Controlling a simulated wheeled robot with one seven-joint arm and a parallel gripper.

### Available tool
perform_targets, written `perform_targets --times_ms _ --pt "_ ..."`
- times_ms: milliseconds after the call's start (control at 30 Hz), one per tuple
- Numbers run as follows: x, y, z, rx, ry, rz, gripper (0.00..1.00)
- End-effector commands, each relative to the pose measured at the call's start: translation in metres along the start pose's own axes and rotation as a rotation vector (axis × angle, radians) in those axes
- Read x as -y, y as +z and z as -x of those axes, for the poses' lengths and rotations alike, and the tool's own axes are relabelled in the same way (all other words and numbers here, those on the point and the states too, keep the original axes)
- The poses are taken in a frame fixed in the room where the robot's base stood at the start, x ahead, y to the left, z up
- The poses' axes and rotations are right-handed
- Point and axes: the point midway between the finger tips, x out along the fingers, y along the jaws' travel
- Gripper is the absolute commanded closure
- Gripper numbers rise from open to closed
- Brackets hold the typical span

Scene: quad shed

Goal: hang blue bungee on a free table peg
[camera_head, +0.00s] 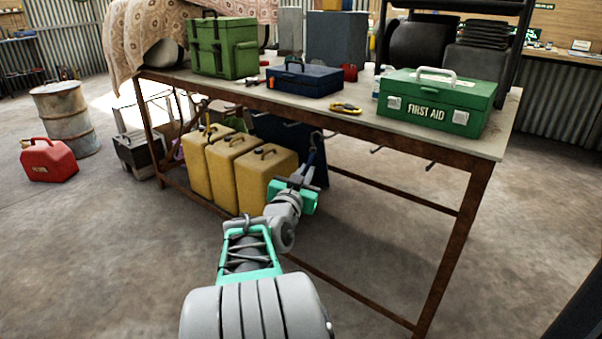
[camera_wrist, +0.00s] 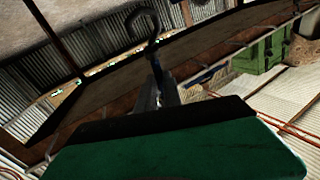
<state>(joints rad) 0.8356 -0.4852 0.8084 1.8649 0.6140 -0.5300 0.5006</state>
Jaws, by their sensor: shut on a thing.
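My gripper (camera_head: 303,180) is shut on the blue bungee (camera_head: 314,156), below the front edge of the workbench (camera_head: 400,129). The bungee stands up from the jaws. In the wrist view its dark hook (camera_wrist: 143,24) rises above the jaws (camera_wrist: 155,103), with a bit of blue below the hook. Dark pegs stick out under the table's front edge: one (camera_head: 330,135) close to the bungee's top, one (camera_head: 377,150) in the middle, and one (camera_head: 430,166) farther right. The middle and right pegs look empty. I cannot tell whether the hook touches the nearest peg.
Several yellow jerrycans (camera_head: 235,168) stand under the table, left of my gripper. A rusty table leg (camera_head: 455,245) stands at right. On top are a first aid box (camera_head: 437,103), a blue toolbox (camera_head: 302,80) and yellow-handled pliers (camera_head: 345,107). The floor in front is clear.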

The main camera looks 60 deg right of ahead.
Motion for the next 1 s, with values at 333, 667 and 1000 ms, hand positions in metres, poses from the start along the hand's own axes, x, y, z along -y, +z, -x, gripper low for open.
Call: perform_targets --times_ms 333,667,1000 --pt "-0.009 -0.001 -0.023 -0.001 0.001 0.0 1.0" --pt "-0.019 0.011 -0.041 -0.001 0.0 -0.001 1.0" --pt "-0.02 0.015 -0.045 0.0 -0.001 -0.001 1.0"
